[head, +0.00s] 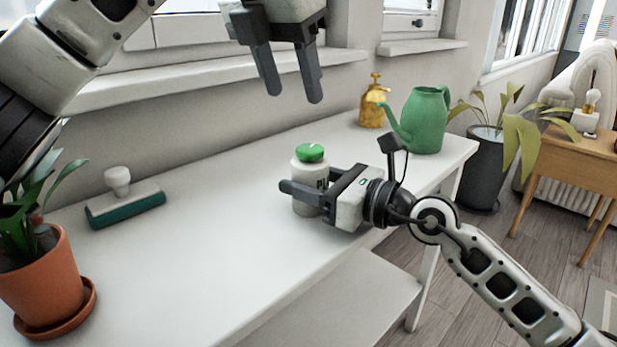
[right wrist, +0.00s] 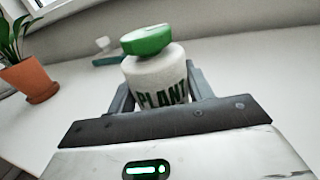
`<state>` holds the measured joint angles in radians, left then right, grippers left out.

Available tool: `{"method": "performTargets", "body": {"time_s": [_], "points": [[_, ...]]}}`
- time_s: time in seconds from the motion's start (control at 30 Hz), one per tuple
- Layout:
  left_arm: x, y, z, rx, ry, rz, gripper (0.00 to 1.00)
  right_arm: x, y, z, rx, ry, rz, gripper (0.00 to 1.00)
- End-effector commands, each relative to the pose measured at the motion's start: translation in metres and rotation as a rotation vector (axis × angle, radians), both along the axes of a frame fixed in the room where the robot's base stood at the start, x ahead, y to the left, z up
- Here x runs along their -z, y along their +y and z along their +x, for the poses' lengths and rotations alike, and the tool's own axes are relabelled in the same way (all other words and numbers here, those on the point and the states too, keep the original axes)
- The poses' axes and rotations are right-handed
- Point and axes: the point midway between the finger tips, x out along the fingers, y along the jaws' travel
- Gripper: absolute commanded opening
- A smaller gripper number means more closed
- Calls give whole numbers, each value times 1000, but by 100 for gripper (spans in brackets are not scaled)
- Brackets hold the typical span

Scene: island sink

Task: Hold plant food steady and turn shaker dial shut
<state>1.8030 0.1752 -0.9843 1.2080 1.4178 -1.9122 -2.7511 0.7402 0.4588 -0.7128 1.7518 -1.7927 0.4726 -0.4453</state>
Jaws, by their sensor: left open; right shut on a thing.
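The plant food shaker (head: 309,174) is a white bottle standing upright on the white table. Its green dial (head: 310,153) is on top and has a pale mark on it. My right gripper (head: 300,200) is shut around the bottle's body. In the right wrist view the bottle (right wrist: 158,82) sits between the fingers, with "PLANT" on its front and the green dial (right wrist: 147,40) above. My left gripper (head: 290,98) is open and empty, in the air above and a little left of the dial, not touching it. The bottle's lower front is partly hidden by my right gripper.
A potted plant in terracotta (head: 45,285) stands at the left front. A squeegee-like brush (head: 122,200) lies behind it. A brass sprayer (head: 374,102) and green watering can (head: 426,120) stand at the table's far right. The table's middle is clear; the window sill (head: 190,80) runs behind.

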Motion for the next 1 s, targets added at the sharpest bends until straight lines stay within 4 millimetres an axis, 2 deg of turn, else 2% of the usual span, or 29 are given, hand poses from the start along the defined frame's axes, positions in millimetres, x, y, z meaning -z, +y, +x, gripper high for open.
{"method": "performTargets", "body": {"time_s": [0.13,0.27,0.37,0.4,0.47,0.5,0.57,0.6,0.7,0.8,0.9,1.0], "points": [[-7,-4,14,-83,-69,-46,59,0,0,0,0,0,0,26],[-33,-11,52,-280,-258,-190,59,0,0,0,0,0,0,26],[-72,-16,86,-440,-468,-378,59,0,0,0,0,0,0,26],[-91,-18,97,-488,-556,-468,59,0,0,0,0,0,0,26],[-122,-22,109,-531,-679,-606,59,0,0,0,0,0,0,26],[-144,-24,114,-540,-756,-700,59,0,0,0,0,0,0,26],[-175,-30,116,-526,-858,-843,59,0,0,0,0,0,0,26],[-196,-34,114,-499,-916,-937,59,0,0,0,0,0,0,26],[-241,-50,98,-370,-1021,-1152,59,0,0,0,0,0,0,26],[-272,-72,70,-170,-1057,-1316,59,0,0,0,0,0,0,26],[-284,-98,36,67,-1018,-1410,59,0,0,0,0,0,0,26],[-276,-123,2,301,-915,-1415,59,0,0,0,0,0,0,26]]}}
